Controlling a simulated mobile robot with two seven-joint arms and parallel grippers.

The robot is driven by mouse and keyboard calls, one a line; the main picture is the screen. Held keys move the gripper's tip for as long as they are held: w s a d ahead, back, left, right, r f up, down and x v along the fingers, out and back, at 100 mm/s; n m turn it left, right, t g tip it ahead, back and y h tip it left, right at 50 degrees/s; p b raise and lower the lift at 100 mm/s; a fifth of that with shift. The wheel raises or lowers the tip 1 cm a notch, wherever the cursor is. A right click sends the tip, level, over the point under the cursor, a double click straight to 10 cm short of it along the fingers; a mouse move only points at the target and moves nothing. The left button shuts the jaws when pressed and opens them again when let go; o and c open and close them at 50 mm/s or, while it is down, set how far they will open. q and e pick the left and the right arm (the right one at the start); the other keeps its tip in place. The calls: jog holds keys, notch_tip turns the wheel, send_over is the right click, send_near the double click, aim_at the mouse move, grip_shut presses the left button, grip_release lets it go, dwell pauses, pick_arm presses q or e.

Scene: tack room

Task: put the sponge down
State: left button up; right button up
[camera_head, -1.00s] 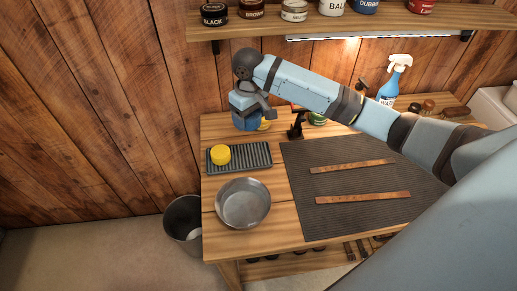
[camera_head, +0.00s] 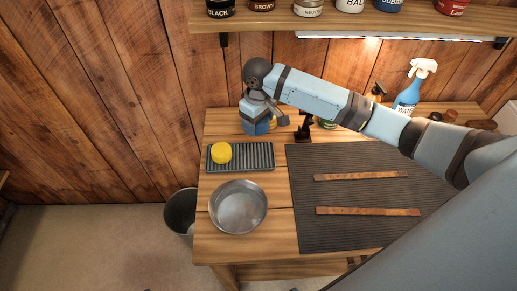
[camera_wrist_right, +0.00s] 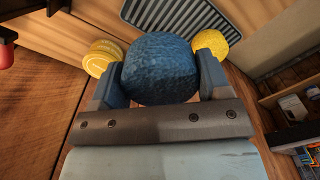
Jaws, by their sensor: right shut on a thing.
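My right gripper (camera_head: 256,112) is above the back left of the bench, behind the ridged tray. In the right wrist view, it is shut on a round, rough blue sponge (camera_wrist_right: 158,70), with one finger on each side. The blue sponge (camera_head: 255,127) shows partly below the gripper in the head view. A round yellow sponge (camera_head: 221,153) rests on the left part of the dark ridged tray (camera_head: 255,157). The tray (camera_wrist_right: 195,14) also shows beyond the fingers in the wrist view. My left gripper is not in view.
A yellow lidded tin (camera_wrist_right: 102,58) is close beside the left finger. A metal bowl (camera_head: 238,207) stands in front of the tray. A dark mat (camera_head: 350,194) with two leather straps lies to the right. A blue spray bottle (camera_head: 408,95) stands behind. A bin (camera_head: 181,212) is on the floor.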

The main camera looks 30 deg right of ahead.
aim_at(258, 155)
notch_tip(258, 155, down, 13)
jog(key=shift+f, duration=0.1)
dwell(0.3)
jog(key=shift+f+p, duration=0.1)
jog(key=shift+p, duration=0.2)
jog(key=o, duration=0.9)
notch_tip(258, 155, up, 12)
jog(key=shift+r+b, duration=0.15)
jog(key=shift+b, duration=0.15)
grip_shut()
